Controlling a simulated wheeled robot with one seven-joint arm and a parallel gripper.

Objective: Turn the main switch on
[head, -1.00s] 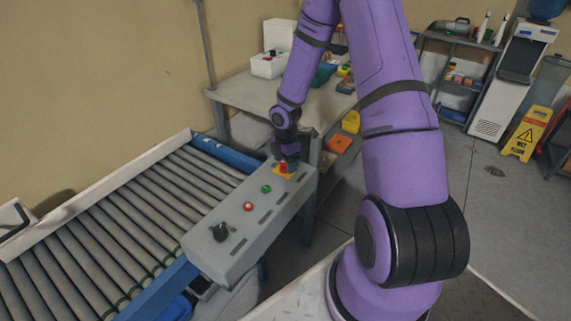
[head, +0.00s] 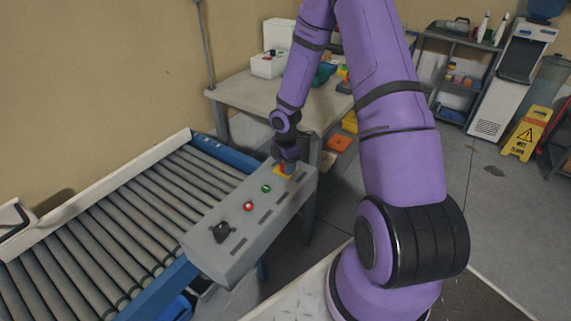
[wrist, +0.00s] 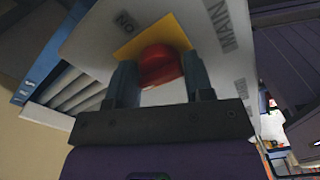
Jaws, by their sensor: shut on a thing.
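The main switch is a red knob (wrist: 160,66) on a yellow square plate (wrist: 178,32). It sits at the far end of the grey control panel (head: 236,232) in the head view, mostly covered by my gripper (head: 287,165). In the wrist view my gripper (wrist: 160,85) has one finger on each side of the red knob and is shut on it. The knob's exact angle is hard to tell.
The panel also carries a black knob (head: 220,231), a red button (head: 248,206) and a green button (head: 266,188). A roller conveyor (head: 120,225) runs along its left. A workbench (head: 245,92) stands behind. Open floor lies to the right.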

